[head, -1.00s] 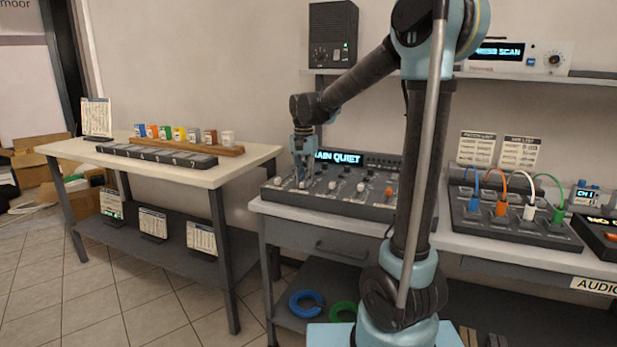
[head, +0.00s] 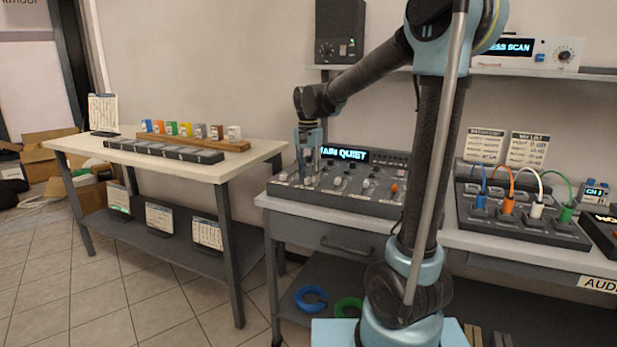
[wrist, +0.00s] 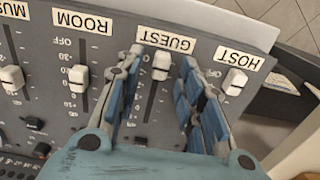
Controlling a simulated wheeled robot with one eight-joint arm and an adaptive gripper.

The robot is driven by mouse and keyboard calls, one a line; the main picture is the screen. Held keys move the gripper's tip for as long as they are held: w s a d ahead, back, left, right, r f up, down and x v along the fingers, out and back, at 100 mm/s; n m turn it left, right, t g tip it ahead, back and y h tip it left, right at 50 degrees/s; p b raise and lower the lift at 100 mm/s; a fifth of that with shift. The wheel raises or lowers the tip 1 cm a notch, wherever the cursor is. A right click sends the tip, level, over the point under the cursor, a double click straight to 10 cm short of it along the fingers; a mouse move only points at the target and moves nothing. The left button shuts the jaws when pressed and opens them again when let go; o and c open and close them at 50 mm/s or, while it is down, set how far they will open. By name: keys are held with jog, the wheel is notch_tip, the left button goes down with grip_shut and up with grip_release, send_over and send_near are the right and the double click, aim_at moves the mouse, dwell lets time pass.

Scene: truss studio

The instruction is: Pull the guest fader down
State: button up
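The guest fader (wrist: 161,66) is a white cap in the column labelled GUEST in the wrist view. It sits close under its label, near the OFF end of the slot. My gripper (wrist: 162,58) is open, with one finger on each side of this cap. I see gaps beside the cap, and whether either finger touches it I cannot tell. In the head view my gripper (head: 308,178) points down over the left part of the mixer (head: 335,200). There the fingers hide the guest fader.
The host fader (wrist: 235,80) stands close beside the right finger. The room fader (wrist: 78,77) is left of the left finger, and the music fader (wrist: 12,77) is farther left. A patch panel (head: 525,232) with coloured cables stands right of my arm. A side table (head: 215,172) stands left.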

aim_at(309, 178)
notch_tip(309, 178, up, 11)
dwell(0.4)
jog(key=shift+d+f, duration=0.1)
jog(key=shift+d, duration=0.05)
jog(key=s+d+f+n+t, duration=0.1)
jog(key=s+d+f+n, duration=0.1)
jog(key=s+d+f, duration=0.8)
jog(key=s+d+f+n+t, duration=0.1)
jog(key=s+d+f+n, duration=0.1)
jog(key=s+d+f, duration=0.9)
jog(key=s+f, duration=0.3)
jog(key=s, duration=0.3)
jog(key=shift+d+f+n, duration=0.3)
jog(key=shift+f, duration=0.1)
jog(key=shift+s, duration=0.1)
jog(key=shift+w+f, duration=0.2)
jog(key=shift+w, duration=0.25)
